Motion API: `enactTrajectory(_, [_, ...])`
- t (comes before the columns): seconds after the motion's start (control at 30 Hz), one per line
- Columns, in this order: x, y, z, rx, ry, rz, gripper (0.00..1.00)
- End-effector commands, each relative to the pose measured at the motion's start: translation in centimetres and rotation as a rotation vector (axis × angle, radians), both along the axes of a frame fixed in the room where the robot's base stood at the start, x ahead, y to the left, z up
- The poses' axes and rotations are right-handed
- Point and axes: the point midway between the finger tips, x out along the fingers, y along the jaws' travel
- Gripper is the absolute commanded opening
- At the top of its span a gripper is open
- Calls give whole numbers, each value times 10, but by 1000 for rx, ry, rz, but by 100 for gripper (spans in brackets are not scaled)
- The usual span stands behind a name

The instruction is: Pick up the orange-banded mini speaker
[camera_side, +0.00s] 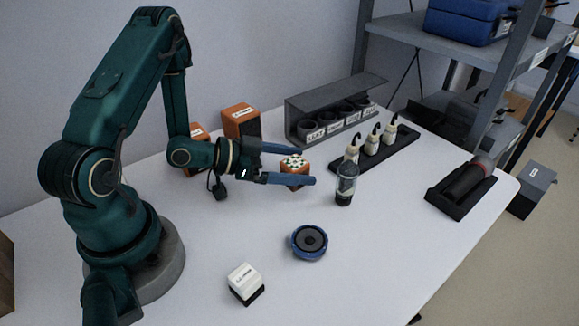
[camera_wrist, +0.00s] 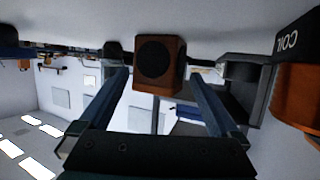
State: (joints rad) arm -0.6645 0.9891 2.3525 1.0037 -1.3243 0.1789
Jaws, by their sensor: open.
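A small orange cube-shaped speaker (camera_side: 295,175) with a pale, dark-spotted top sits on the white table, right of my arm. In the wrist view the speaker (camera_wrist: 158,66) shows a dark round cone on an orange-brown face. My gripper (camera_side: 311,165) is open, its two blue fingers lying roughly level on either side of the speaker. In the wrist view my gripper (camera_wrist: 158,77) has the speaker between its fingertips, with gaps visible on both sides. The lower finger hides part of the speaker in the side view.
A dark bottle (camera_side: 345,187) stands just right of the fingertips. Orange boxes (camera_side: 241,121) and a grey rack (camera_side: 300,108) stand behind. A blue round speaker (camera_side: 310,242) and a white-and-black cube (camera_side: 245,282) are in front. The table's right front is clear.

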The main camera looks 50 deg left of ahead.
Motion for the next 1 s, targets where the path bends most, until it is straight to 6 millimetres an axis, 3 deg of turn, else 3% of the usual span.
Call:
enactTrajectory(0.2, [0,0,0,0,0,0,98])
enactTrajectory(0.23, [0,0,0,0,0,0,94])
enactTrajectory(0.4, [0,0,0,0,0,0,29])
enactTrajectory(0.47, [0,0,0,1,0,0,11])
enactTrajectory(0.77, [0,0,1,0,-1,0,11])
enactTrajectory(1.0, [1,0,14,2,-3,-2,11])
